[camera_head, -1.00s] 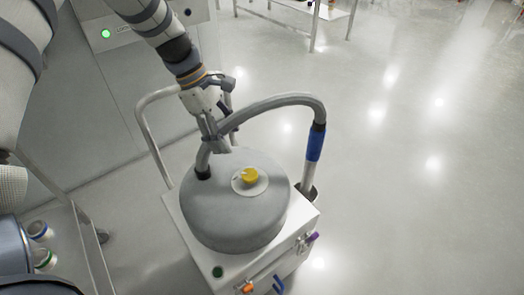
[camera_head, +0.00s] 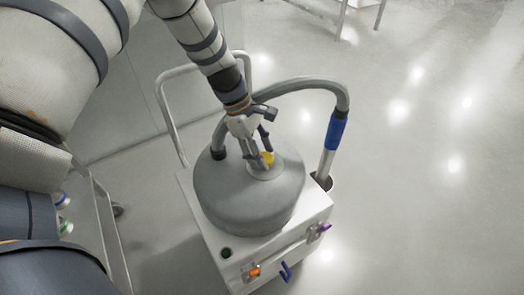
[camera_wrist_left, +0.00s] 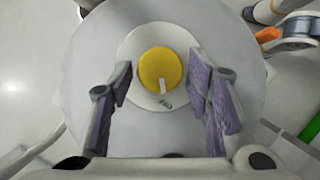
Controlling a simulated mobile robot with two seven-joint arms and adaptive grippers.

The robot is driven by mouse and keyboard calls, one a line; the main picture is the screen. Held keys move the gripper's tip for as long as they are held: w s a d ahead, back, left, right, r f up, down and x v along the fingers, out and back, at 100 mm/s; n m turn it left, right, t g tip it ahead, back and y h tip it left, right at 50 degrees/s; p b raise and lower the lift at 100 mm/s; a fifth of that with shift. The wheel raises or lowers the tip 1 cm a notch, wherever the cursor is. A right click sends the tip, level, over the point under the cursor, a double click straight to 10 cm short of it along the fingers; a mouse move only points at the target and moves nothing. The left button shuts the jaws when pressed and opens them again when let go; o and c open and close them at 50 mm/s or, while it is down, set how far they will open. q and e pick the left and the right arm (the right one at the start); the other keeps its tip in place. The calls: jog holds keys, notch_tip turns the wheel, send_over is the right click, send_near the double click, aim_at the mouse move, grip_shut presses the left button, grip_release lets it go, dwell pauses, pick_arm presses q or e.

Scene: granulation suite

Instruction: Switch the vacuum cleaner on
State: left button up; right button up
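The vacuum cleaner (camera_head: 235,200) is a grey round drum on a white wheeled box with a grey hose. A yellow knob (camera_head: 268,159) sits on a pale disc on top of the drum; in the wrist view the knob (camera_wrist_left: 160,70) has a white pointer mark facing the bottom of the picture, near small lettering. My left gripper (camera_head: 264,162) is over the drum top, partly hiding the knob. In the wrist view its two purple-padded fingers (camera_wrist_left: 160,92) are spread apart on either side of the knob, apart from it. My right gripper is not in view.
The hose (camera_head: 300,84) arches behind my left gripper to a blue-sleeved wand (camera_head: 335,133) at the right. A push handle (camera_head: 168,110) rises at the back left. The box front carries a dark green button (camera_head: 226,253) and orange, blue and purple parts. Floor at right is clear.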

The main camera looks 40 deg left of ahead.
pick_arm(q)
jog(key=c, duration=0.6)
